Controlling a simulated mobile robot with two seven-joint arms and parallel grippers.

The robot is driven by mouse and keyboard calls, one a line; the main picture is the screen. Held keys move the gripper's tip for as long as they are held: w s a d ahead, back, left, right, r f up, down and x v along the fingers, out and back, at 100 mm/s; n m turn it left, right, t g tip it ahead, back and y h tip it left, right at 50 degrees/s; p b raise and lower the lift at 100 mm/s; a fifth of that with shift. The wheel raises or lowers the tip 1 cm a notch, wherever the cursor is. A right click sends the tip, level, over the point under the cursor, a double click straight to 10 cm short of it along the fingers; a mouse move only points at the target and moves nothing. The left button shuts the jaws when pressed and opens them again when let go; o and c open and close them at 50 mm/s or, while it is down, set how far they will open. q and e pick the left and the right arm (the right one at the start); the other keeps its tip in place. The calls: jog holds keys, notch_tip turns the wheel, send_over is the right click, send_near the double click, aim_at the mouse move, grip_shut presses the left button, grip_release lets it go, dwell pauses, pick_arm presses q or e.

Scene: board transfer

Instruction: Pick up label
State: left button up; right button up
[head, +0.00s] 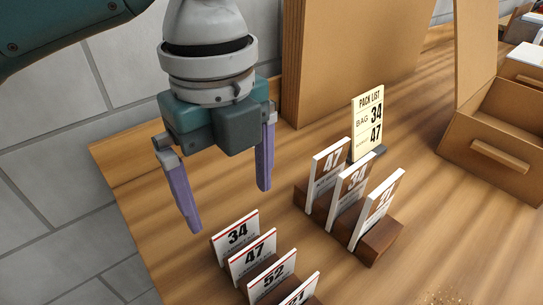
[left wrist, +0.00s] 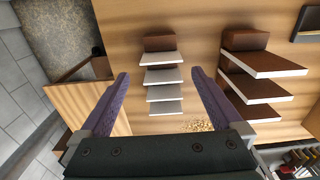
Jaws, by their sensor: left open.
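My left gripper (head: 230,208) is open and empty, with purple fingers pointing down. It hangs above the table, behind and left of the front row of small white labels. These labels have red stripes and read 34 (head: 237,236), 47 (head: 253,257), 52 (head: 273,277) and a partly cut-off one (head: 298,294). They stand tilted in a brown wooden holder. In the left wrist view, the label row (left wrist: 165,75) appears between the spread fingers (left wrist: 158,72), below them and apart. The pack list card (head: 368,120) shows 34 and 47. My right gripper is not in view.
A second wooden holder (head: 384,243) with three larger cards, including 47 (head: 327,173) and 34 (head: 350,187), stands right of the labels. A brown drawer-like box (head: 495,145) is at the right. A wooden panel (head: 350,60) stands behind.

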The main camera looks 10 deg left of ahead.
aim_at(235, 224)
pick_arm(q)
notch_tip(235, 224, down, 7)
jog(key=shift+r, duration=0.15)
jog(key=shift+w, duration=0.1)
jog(key=c, duration=1.1)
jog(key=shift+r, duration=0.1)
